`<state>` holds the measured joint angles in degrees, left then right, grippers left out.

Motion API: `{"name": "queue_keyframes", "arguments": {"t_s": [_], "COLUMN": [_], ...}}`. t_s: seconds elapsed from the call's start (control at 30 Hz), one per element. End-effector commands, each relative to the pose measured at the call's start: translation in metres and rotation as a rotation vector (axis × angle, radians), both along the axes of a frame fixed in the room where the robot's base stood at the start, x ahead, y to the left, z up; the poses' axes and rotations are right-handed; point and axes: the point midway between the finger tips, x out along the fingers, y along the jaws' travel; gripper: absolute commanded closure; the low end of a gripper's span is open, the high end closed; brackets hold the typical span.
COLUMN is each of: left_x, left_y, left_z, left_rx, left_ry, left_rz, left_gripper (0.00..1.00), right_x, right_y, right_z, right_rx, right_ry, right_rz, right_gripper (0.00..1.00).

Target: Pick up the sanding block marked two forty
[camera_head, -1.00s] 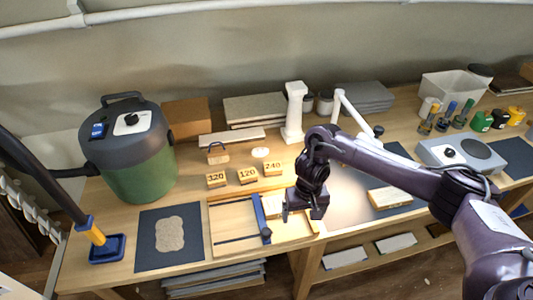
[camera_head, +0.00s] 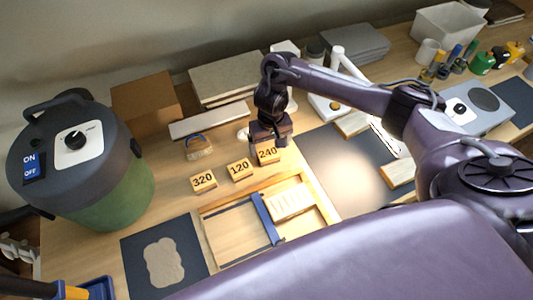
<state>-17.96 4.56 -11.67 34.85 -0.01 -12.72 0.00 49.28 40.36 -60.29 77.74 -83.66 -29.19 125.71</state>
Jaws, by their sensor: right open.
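The wooden sanding block marked 240 (camera_head: 268,156) lies on the bench, at the right end of a row of three. The block marked 120 (camera_head: 239,169) and the block marked 320 (camera_head: 204,181) lie to its left. My right gripper (camera_head: 269,142) is open and points down at the back of the 240 block, hiding its rear part. The block's numbered front face still shows. I cannot tell whether the fingers touch it. My left gripper is not in view.
A wooden frame with a blue bar (camera_head: 266,219) lies just in front of the blocks. A brush (camera_head: 199,150) and a pale board (camera_head: 209,120) lie behind. A green-and-grey vacuum (camera_head: 80,165) stands at left. A dark mat (camera_head: 345,178) lies at right.

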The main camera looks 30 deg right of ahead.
Motion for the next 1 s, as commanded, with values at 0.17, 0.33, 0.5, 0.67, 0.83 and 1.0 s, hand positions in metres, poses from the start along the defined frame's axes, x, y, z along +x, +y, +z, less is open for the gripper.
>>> {"name": "queue_keyframes", "arguments": {"t_s": [0.17, 0.33, 0.5, 0.67, 0.83, 1.0], "left_x": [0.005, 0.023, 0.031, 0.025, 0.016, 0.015], "left_y": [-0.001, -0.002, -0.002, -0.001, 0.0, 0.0], "left_z": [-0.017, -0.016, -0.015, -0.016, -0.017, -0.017], "left_rx": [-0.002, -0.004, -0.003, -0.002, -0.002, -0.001], "left_ry": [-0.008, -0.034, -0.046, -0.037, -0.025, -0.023], "left_rz": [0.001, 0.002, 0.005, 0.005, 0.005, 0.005], "left_gripper": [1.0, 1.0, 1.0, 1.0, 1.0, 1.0], "right_x": [0.001, 0.002, 0.003, 0.003, 0.003, 0.003], "right_y": [0.006, 0.005, 0.005, 0.005, 0.005, 0.005], "right_z": [-0.032, -0.047, -0.049, -0.049, -0.049, -0.048], "right_rx": [0.004, 0.0, 0.0, 0.0, 0.0, 0.0], "right_ry": [0.004, 0.001, -0.001, -0.001, -0.001, -0.001], "right_rz": [-0.002, 0.0, 0.0, 0.0, 0.0, 0.0], "right_gripper": [0.13, 0.13, 0.13, 0.19, 0.42, 0.61]}}
